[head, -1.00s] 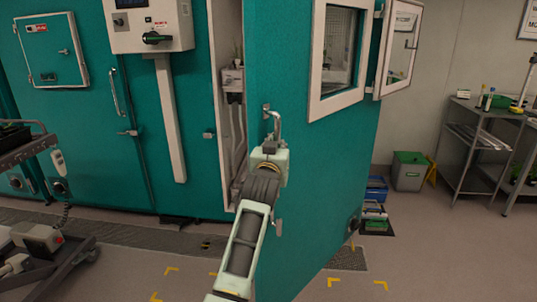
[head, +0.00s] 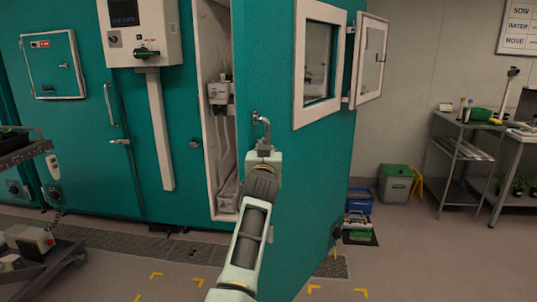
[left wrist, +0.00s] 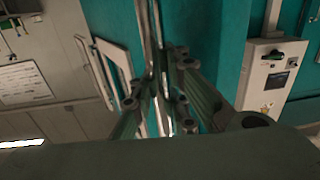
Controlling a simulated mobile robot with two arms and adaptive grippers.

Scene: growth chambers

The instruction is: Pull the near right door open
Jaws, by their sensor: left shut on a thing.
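The near right door (head: 290,190) is a teal panel with a white-framed window (head: 319,65). It stands part open, and a gap to the chamber interior (head: 215,110) shows at its left edge. Its metal handle (head: 264,128) is near that edge. My left gripper (head: 263,147) is at the handle; its fingers are largely hidden in the head view. In the left wrist view, the fingers (left wrist: 163,92) are closed around the metal handle bar (left wrist: 152,40). My right gripper is in neither view.
A control box (head: 140,35) is on the teal wall at left. A dark cart (head: 38,262) stands at the lower left. Floor with yellow marks lies in front.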

